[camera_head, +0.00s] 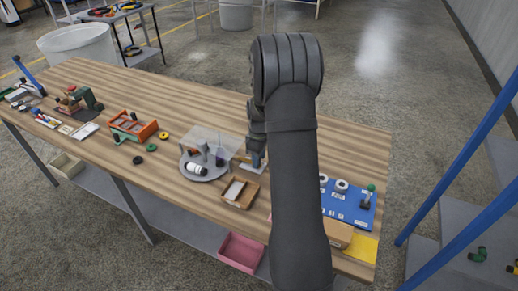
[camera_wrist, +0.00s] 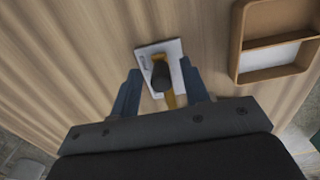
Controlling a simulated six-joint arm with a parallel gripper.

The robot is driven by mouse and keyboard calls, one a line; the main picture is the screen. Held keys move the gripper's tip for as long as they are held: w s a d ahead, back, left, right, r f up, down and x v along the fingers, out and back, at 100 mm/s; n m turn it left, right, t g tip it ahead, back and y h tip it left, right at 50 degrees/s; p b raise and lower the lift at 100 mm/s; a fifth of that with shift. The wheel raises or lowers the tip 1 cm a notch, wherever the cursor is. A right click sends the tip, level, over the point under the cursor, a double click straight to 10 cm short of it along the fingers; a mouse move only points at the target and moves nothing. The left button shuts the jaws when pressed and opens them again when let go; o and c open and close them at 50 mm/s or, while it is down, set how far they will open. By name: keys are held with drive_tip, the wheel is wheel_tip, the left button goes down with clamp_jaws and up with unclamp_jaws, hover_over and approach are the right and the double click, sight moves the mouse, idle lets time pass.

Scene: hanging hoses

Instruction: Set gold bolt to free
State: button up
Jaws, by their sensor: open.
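The gold bolt (camera_wrist: 171,99) shows in the wrist view as a short yellow bar with a dark round knob (camera_wrist: 161,74). It is mounted on a small pale plate (camera_wrist: 145,53) on the wooden table. My gripper (camera_wrist: 159,68) is open, with one blue-grey finger on each side of the knob. I cannot tell whether either finger touches it. In the head view my gripper (camera_head: 257,160) is low over the table, and my arm hides much of the area around it. The bolt's set position cannot be read clearly.
A two-compartment wooden tray (camera_wrist: 239,45) lies close to the right in the wrist view. In the head view a round grey stand (camera_head: 190,174) with a clear panel is left of my gripper. A blue board (camera_head: 350,214) with rings and a green-knobbed lever is at right.

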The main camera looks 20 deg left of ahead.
wheel_tip(320, 180, up, 17)
idle(0.4)
drive_tip(key=f, duration=1.1)
drive_tip(key=a+f, duration=0.1)
drive_tip(key=f, duration=0.5)
drive_tip(key=shift+f, duration=0.15)
drive_tip(key=shift+a, duration=0.2)
drive_tip(key=shift+d, duration=0.1)
